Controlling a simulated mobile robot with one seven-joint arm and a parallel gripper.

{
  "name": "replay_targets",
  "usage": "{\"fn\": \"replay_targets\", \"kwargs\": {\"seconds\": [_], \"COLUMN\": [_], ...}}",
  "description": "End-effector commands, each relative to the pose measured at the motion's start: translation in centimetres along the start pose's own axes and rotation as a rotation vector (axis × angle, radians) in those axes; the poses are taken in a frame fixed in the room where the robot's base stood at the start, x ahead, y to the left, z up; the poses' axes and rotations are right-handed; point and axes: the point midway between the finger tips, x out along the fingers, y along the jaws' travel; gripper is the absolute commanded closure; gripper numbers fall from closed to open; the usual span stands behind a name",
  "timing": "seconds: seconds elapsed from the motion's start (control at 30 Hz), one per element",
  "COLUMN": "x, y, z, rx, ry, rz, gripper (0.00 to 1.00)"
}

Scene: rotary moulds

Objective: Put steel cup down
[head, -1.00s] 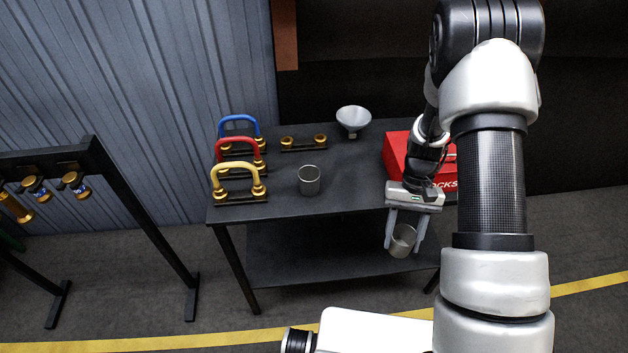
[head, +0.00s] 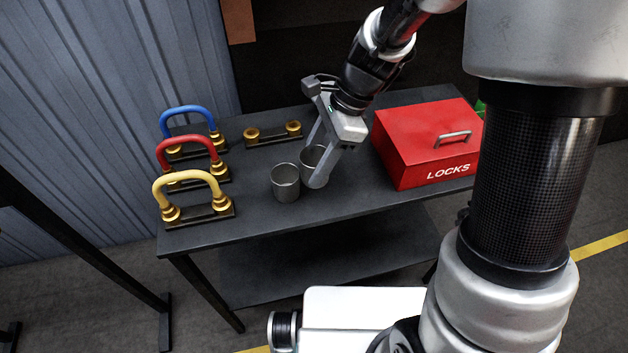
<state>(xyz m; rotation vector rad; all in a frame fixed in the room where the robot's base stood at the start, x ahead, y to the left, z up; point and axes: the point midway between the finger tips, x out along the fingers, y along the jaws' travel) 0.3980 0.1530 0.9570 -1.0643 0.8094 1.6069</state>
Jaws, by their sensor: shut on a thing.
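My gripper (head: 316,167) is shut on a steel cup (head: 311,158), a plain grey cylinder that looks upright. The near finger hides part of this cup. It is over the dark table top (head: 370,205), and I cannot tell whether its base touches the surface. A second steel cup (head: 286,184) stands upright on the table just left of my gripper, very close to the held cup. Whether the two cups touch is not clear.
A red box marked LOCKS (head: 425,145) stands to the right. Blue (head: 190,125), red (head: 190,155) and yellow (head: 193,190) handles on brass-knobbed bases line the left. A handleless base (head: 273,134) lies behind the cups. The table's front middle is clear.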

Motion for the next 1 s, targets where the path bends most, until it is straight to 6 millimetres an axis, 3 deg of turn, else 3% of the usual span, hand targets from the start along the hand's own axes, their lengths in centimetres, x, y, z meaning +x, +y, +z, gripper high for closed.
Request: {"fn": "replay_targets", "kwargs": {"seconds": [0.47,0.87,0.9,1.0], "x": [5.3,5.8,5.7,5.7], "y": [0.0,0.0,0.0,0.0], "z": [-2.2,-2.5,-2.5,-2.5], "rx": [-0.002,-0.003,-0.004,-0.003], "ry": [0.000,0.001,0.001,0.001], "rz": [0.002,0.000,0.000,0.000], "gripper": [0.78,0.78,0.49,0.36]}}
